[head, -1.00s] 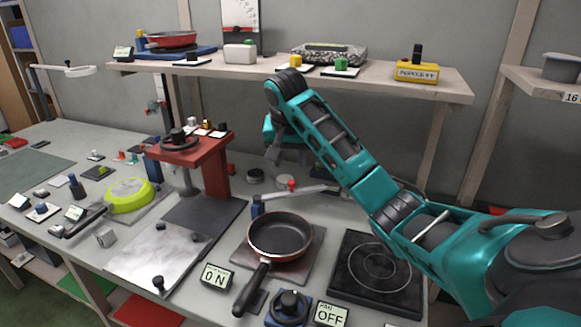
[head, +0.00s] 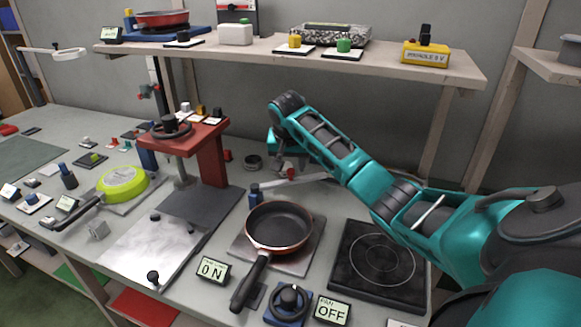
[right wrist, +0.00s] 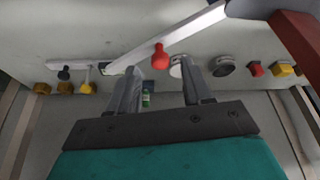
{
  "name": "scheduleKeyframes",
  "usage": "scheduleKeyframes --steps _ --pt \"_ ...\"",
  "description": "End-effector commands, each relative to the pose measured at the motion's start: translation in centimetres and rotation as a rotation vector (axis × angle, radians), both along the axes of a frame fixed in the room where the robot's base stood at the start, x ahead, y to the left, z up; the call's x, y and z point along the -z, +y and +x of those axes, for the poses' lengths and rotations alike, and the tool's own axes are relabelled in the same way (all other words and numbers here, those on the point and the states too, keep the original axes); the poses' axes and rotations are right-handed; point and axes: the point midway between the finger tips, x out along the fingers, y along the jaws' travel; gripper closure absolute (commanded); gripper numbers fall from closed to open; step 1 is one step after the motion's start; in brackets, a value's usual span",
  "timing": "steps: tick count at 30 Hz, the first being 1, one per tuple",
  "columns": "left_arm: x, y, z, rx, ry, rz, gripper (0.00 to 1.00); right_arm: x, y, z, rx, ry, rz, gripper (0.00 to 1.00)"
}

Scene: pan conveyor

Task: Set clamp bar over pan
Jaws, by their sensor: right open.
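A dark frying pan (head: 280,228) with an orange-red rim sits on a square metal plate (head: 302,262), its handle pointing to the front. Behind it, the pale clamp bar (head: 318,177) runs out from a blue post (head: 255,194) and lies behind the pan, not across it. The bar carries a red knob (head: 291,174), which also shows in the right wrist view (right wrist: 160,56). My right gripper (right wrist: 160,68) is open, with the red knob in line between its fingertips. In the head view its fingers (head: 283,166) are partly hidden at the bar. My left gripper is not in view.
A red press (head: 212,155) stands left of the bar. A black hob (head: 375,262) is right of the pan. An "ON" sign (head: 213,270), an "OFF" sign (head: 332,311) and a black handwheel (head: 289,301) stand in front. A shelf (head: 400,70) spans the back.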

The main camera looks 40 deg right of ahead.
Motion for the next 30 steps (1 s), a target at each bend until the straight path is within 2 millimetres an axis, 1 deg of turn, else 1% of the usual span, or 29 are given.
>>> scheduleKeyframes --steps 3,6,16,30 --pt "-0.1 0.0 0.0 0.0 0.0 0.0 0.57 1.2 -0.4 0.4 0.0 0.002 0.001 0.5" --pt "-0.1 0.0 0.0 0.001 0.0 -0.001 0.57 1.8 -0.5 0.5 0.0 0.001 0.0 0.5" --pt "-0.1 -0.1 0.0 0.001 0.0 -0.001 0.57 2.1 -0.6 0.6 0.0 -0.001 0.001 0.51" --pt "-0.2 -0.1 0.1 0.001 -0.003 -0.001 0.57 2.0 -0.6 0.6 0.0 -0.001 0.001 0.96"
